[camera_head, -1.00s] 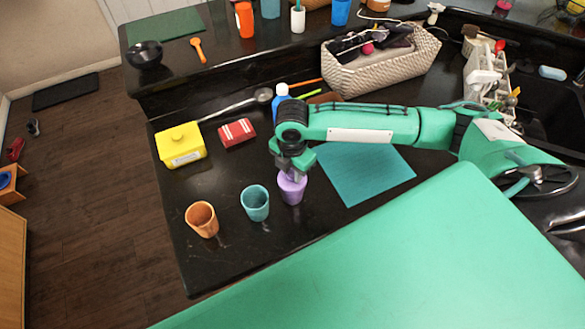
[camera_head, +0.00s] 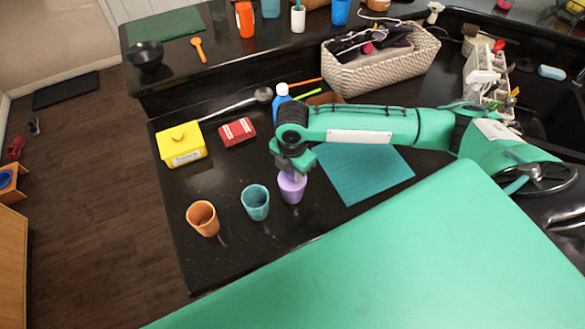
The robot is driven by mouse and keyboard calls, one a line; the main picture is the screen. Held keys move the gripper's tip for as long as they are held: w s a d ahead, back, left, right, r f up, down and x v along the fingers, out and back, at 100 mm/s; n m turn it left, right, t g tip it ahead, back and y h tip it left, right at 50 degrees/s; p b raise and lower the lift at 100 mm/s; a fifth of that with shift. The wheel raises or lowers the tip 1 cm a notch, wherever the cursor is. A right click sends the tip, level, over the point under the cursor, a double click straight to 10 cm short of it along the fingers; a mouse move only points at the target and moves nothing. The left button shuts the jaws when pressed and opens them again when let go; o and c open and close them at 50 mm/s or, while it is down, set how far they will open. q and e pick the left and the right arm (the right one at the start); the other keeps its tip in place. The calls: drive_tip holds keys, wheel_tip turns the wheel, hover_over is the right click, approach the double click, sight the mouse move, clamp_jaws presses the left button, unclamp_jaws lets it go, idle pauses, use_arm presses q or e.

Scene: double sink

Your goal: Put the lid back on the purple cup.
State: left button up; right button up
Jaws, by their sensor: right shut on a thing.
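The purple cup (camera_head: 292,189) stands upright on the black counter, to the right of a teal cup. My right gripper (camera_head: 292,174) is right above the purple cup, pointing down at its rim. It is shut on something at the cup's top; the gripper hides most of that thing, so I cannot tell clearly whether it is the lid. The cup's opening is also hidden by the gripper. My left gripper is not in view.
A teal cup (camera_head: 256,203) and an orange cup (camera_head: 203,218) stand open to the left. A teal mat (camera_head: 362,173) is to the right; a basket (camera_head: 385,66) stands at the back.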

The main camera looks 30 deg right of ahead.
drive_tip(key=shift+p, duration=0.45)
idle(0.6)
drive_tip(key=o, duration=1.5)
drive_tip(key=shift+r, duration=0.1)
wheel_tip(320, 180, up, 2)
drive_tip(key=p, duration=0.2)
drive_tip(key=shift+r+p, duration=0.15)
drive_tip(key=shift+p, duration=0.25)
drive_tip(key=shift+r, duration=2.25)
clamp_jaws()
